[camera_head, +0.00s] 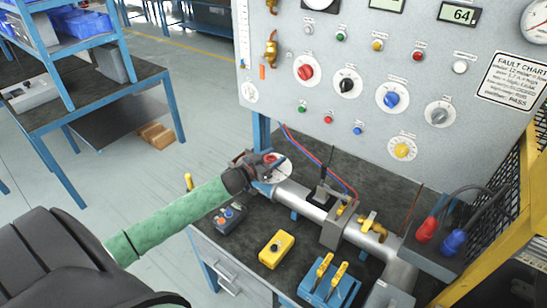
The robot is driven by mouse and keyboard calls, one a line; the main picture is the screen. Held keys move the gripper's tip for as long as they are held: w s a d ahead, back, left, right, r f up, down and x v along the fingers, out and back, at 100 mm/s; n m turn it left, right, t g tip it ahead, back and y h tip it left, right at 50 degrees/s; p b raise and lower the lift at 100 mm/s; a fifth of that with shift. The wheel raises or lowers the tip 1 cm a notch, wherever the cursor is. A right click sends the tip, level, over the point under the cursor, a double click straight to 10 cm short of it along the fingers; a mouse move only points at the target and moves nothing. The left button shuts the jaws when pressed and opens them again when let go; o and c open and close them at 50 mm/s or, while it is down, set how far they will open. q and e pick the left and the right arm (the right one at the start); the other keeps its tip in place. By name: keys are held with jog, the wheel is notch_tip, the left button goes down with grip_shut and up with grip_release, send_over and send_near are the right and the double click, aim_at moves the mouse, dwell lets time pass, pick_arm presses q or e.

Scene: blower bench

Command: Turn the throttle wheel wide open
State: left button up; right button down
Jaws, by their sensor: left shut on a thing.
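The throttle wheel (270,158) is at the left end of the silver pipe (290,193), near the bench's back left. It shows as a small dark and red piece over a round white plate (281,175). My left gripper (258,164) reaches it from the left, at the end of my green-sleeved arm. The gripper is shut on the wheel and covers much of it. The fingertips are small and dark, so the exact grip and the wheel's angle are hard to tell. My right gripper is not in view.
A grey panel (330,110) with coloured knobs and gauges stands behind. The pipe carries brass valves (372,227). A yellow box (276,250), a grey button box (229,217) and a blue block with yellow levers (329,285) are in front. A yellow frame (495,262) bounds the right.

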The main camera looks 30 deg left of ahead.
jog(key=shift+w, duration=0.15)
pick_arm(q)
jog(key=o, duration=1)
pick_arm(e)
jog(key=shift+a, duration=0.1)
pick_arm(q)
jog(key=shift+s+a+f, duration=0.1)
jog(key=shift+s, duration=0.3)
jog(key=b+v, duration=0.2)
jog(key=v, duration=0.3)
jog(key=shift+f+b, duration=0.1)
jog(key=shift+b, duration=0.3)
jog(key=shift+b+v, duration=0.35)
jog(key=shift+v, duration=0.6)
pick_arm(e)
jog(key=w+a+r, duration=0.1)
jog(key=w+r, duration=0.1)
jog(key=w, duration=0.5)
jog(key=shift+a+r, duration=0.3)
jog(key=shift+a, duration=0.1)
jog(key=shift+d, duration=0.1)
